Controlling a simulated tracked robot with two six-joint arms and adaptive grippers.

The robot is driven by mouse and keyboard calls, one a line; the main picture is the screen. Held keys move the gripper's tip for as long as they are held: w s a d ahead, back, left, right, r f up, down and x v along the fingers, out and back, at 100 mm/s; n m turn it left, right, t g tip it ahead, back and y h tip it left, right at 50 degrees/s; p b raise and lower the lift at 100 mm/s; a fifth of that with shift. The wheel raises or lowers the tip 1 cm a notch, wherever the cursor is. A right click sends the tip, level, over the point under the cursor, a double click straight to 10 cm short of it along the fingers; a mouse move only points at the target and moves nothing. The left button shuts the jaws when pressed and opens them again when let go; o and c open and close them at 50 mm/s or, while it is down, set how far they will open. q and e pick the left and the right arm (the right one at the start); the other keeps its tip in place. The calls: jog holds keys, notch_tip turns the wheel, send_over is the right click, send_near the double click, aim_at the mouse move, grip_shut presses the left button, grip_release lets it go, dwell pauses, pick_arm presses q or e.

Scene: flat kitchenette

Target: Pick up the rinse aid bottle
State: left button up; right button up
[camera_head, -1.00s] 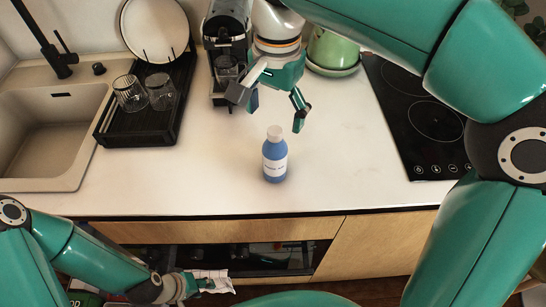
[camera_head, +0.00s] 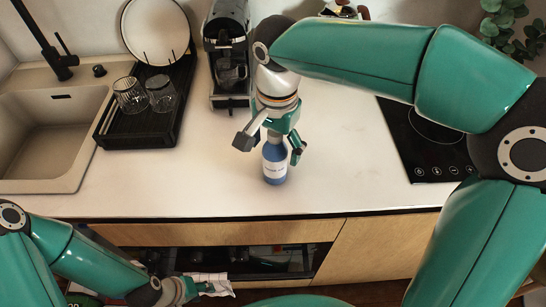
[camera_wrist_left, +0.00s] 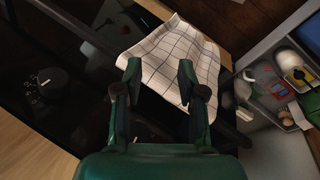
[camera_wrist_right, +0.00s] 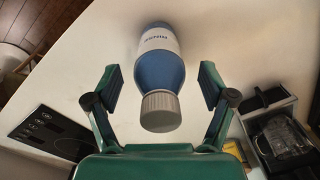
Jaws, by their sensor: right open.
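The rinse aid bottle (camera_head: 274,163) is blue with a white label and stands upright on the counter. My right gripper (camera_head: 270,150) is above and around its upper part, one finger on each side. In the right wrist view, the bottle (camera_wrist_right: 160,68) with its grey-white cap lies between the open fingers (camera_wrist_right: 158,82), with a gap on both sides. My left gripper (camera_head: 207,287) is low in front of the cabinet, beside a checked towel (camera_head: 212,280). In the left wrist view its fingers (camera_wrist_left: 158,78) are apart, with the towel (camera_wrist_left: 175,62) beyond and between them.
A coffee machine (camera_head: 228,55) stands behind the bottle. A black rack (camera_head: 143,125) with two glasses and a plate is at the left, beside the sink (camera_head: 45,135). A black hob (camera_head: 430,150) is at the right. The counter around the bottle is clear.

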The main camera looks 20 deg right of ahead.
jog(key=c, duration=1.5)
jog(key=shift+o, duration=0.2)
jog(key=shift+r, duration=0.1)
